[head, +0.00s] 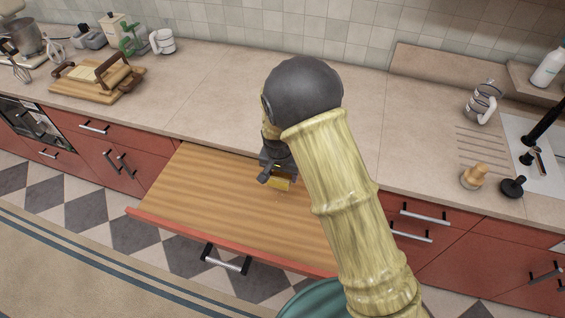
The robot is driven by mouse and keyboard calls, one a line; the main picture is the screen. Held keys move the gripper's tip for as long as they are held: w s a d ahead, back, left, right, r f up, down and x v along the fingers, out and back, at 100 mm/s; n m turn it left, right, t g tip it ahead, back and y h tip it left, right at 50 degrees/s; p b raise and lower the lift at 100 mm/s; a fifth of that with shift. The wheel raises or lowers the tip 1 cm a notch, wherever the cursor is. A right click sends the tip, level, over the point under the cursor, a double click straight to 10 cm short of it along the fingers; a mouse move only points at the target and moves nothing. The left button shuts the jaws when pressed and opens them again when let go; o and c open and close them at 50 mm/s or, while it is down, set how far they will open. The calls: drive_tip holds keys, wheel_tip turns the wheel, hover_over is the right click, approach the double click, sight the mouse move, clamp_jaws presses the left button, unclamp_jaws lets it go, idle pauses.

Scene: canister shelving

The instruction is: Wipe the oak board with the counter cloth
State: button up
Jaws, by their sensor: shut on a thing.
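The oak board (190,195) is a wide, light-brown wooden surface that sticks out from the red cabinets below the counter. My gripper (276,180) is low over the middle of the board, towards its back edge. It is shut on a small yellow thing, which I take to be the counter cloth (279,184). The cloth is at or very near the board's surface; I cannot tell whether it touches. My arm hides the right part of the board and some of the cloth.
The beige counter (225,90) is clear behind the board. A cutting board with a wooden-handled tray (97,78) stands at the left. A sink (540,160), a metal jug (483,103), a wooden-topped brush (474,177) and a black stopper (513,187) are at the right.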

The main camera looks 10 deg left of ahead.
drive_tip(key=shift+w+a+r, duration=0.1)
drive_tip(key=shift+a, duration=0.3)
